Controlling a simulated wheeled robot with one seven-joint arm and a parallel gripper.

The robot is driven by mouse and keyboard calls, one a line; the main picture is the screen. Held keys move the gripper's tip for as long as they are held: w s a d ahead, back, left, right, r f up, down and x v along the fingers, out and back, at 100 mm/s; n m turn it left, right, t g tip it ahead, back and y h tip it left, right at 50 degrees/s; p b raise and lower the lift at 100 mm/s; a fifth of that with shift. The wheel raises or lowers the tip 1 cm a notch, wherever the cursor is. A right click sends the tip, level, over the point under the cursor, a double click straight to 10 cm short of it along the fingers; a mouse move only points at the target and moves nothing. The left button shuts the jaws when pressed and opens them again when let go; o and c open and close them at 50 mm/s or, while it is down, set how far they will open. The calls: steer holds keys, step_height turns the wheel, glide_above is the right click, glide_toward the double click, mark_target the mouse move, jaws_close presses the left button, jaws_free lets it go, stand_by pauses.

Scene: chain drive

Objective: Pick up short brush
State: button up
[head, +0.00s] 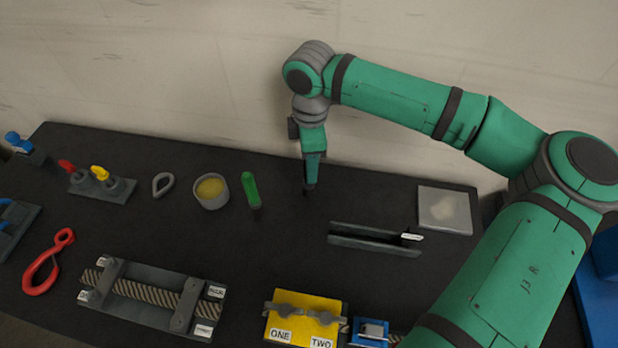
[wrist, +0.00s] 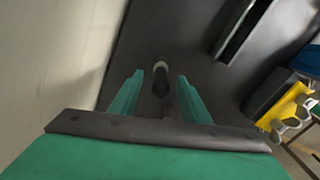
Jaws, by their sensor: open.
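My gripper (head: 310,184) is over the back middle of the dark table, pointing down. In the wrist view my gripper (wrist: 160,77) is open, with its two green fingers apart. A small dark upright piece with a pale grey band (wrist: 161,84), which looks like the short brush, shows between the fingers. I cannot tell whether either finger touches it. In the head view it is mostly hidden by my gripper. A green-handled brush-like tool (head: 250,188) with a dark lower end stands to the left of my gripper.
A cup with yellow contents (head: 211,191) stands left of the green tool. A dark slotted rail (head: 375,239) lies to the front right, with a grey plate (head: 444,210) beyond it. A yellow block (head: 305,317) is at the front. The wall is close behind the table.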

glide_above(308, 191)
steer(key=w, duration=0.2)
steer(key=shift+s+f, duration=0.1)
steer(key=shift+f, duration=2.05)
jaws_close()
steer(key=shift+r, duration=0.2)
